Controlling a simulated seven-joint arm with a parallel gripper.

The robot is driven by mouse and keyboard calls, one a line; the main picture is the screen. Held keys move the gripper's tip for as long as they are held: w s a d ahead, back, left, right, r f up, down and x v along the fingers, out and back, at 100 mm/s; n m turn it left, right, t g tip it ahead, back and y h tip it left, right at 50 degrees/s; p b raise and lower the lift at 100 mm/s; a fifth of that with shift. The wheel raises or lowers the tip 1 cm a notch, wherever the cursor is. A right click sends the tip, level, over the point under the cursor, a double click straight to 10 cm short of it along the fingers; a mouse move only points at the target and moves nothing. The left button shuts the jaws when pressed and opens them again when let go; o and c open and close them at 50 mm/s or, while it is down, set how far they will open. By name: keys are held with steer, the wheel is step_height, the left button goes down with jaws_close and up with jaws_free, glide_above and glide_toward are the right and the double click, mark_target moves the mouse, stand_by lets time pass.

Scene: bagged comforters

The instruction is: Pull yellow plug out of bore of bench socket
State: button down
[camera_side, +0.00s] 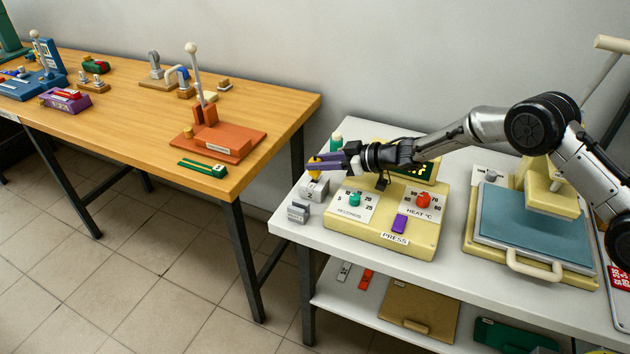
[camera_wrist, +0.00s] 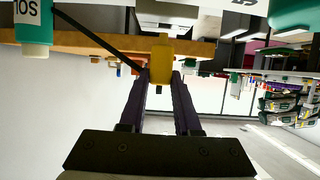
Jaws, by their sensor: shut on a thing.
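The yellow plug (camera_side: 315,174) stands upright at the top of the small grey bench socket (camera_side: 312,190), marked 2, at the left end of the white bench. My gripper (camera_side: 314,164) reaches in from the right, its purple fingers level and shut on the plug. In the wrist view the yellow plug (camera_wrist: 161,52) sits between the fingertips of my gripper (camera_wrist: 161,78). The bore itself is hidden, so I cannot tell how deep the plug sits in it.
A cream press control box (camera_side: 385,240) with dials stands just right of the socket. A small grey block (camera_side: 298,212) is in front. A green bottle (camera_side: 336,142) stands behind; it also shows in the wrist view (camera_wrist: 33,25). A wooden table (camera_side: 275,125) lies left across a gap.

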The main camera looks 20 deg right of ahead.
steer(key=shift+r, duration=0.2)
stand_by(0.3)
steer(key=shift+r, duration=0.9)
